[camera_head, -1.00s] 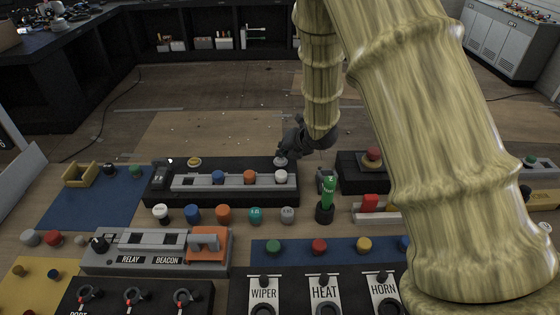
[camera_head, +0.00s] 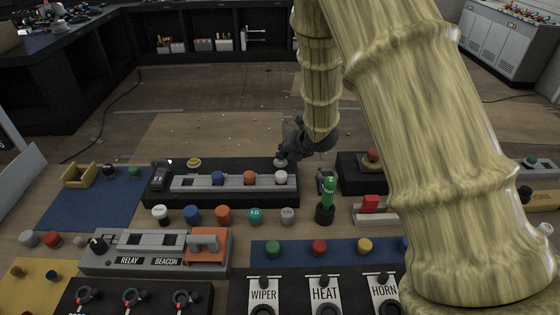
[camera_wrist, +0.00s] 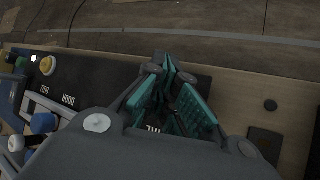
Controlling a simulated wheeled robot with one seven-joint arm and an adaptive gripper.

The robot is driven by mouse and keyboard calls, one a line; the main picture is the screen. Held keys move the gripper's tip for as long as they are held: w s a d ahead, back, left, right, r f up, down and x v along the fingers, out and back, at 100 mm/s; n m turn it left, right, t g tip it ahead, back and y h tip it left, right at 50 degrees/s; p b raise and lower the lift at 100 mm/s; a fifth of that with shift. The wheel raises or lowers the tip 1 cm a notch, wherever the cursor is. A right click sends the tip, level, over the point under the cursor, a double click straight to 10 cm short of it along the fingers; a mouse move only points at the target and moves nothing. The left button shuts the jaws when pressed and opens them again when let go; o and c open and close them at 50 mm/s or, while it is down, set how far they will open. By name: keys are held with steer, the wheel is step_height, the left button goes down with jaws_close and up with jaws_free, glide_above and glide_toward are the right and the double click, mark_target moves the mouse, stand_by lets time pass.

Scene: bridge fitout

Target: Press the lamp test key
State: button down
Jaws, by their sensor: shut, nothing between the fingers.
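My gripper (camera_head: 285,155) is shut and empty, with its tips down at the back right end of the long black console (camera_head: 240,170). A pale grey round cap (camera_head: 281,162) shows right at the fingertips; I cannot tell whether they touch it. In the wrist view the teal finger pads of my gripper (camera_wrist: 170,72) come together over the black panel and hide what lies beneath. A yellow round button (camera_head: 194,161) stands at the console's back left; it also shows in the wrist view (camera_wrist: 47,65). No lamp test label is readable.
A blue (camera_head: 217,177), an orange (camera_head: 250,177) and a white knob (camera_head: 281,177) stand on the console's grey strip, close in front of my gripper. A green upright handle (camera_head: 328,190) and a red button box (camera_head: 371,157) stand to the right. Open floor lies behind.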

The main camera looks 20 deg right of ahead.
steer(key=shift+f, duration=0.25)
steer(key=shift+r, duration=0.1)
stand_by(0.5)
steer(key=shift+r+p, duration=0.3)
steer(key=shift+r, duration=0.45)
steer(key=shift+r+p, duration=1.55)
steer(key=shift+r, duration=0.95)
